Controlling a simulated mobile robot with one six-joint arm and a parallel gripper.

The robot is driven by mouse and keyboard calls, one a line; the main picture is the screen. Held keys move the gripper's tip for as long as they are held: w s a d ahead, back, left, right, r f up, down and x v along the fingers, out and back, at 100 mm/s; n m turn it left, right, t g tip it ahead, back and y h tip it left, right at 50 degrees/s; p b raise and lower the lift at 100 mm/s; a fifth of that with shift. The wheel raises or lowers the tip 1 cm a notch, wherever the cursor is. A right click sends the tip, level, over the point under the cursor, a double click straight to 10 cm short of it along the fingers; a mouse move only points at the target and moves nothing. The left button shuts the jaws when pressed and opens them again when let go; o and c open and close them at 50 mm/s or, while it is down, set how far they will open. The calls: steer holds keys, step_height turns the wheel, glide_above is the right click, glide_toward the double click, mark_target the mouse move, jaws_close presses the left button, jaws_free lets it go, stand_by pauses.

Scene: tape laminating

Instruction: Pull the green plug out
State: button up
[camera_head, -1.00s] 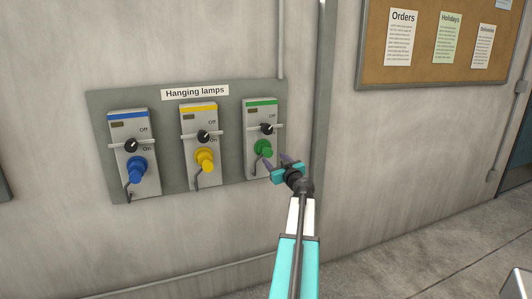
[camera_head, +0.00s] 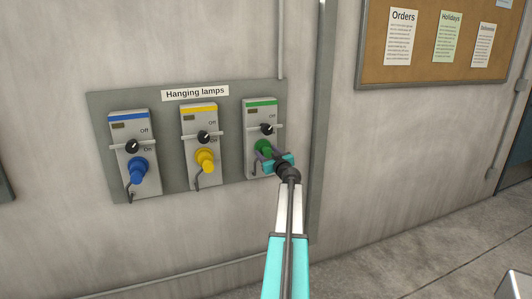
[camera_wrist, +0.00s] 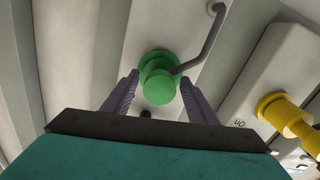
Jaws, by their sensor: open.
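The green plug (camera_head: 263,147) sits in the socket of the right-hand switch box (camera_head: 260,112), under the green stripe. My gripper (camera_head: 265,156) is at the plug, and its fingers partly hide it in the head view. In the wrist view the green plug (camera_wrist: 158,80) shows between the two purple fingers of my gripper (camera_wrist: 158,92), one finger on each side. The fingers are open, with a gap visible beside the plug. The black knob (camera_head: 268,129) above the plug has a white mark whose setting is too small to tell.
A yellow plug (camera_head: 205,160) and a blue plug (camera_head: 137,170) sit in the boxes to the left, on the same grey panel (camera_head: 165,113).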

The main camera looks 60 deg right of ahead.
steer(key=shift+w+d, duration=0.2)
steer(key=shift+w, duration=0.05)
jaws_close()
steer(key=shift+s+a+f+b, duration=0.15)
steer(key=shift+s+a+b, duration=0.2)
steer(key=shift+b, duration=0.1)
steer(key=b+v, duration=0.2)
steer(key=v, duration=0.1)
steer(key=shift+s+a+b, duration=0.2)
steer(key=shift+s+b, duration=0.15)
steer(key=shift+b, duration=0.05)
steer(key=shift+a+f, duration=0.1)
steer(key=shift+c, duration=0.5)
jaws_free()
steer(key=shift+s, duration=0.15)
steer(key=shift+o, duration=0.5)
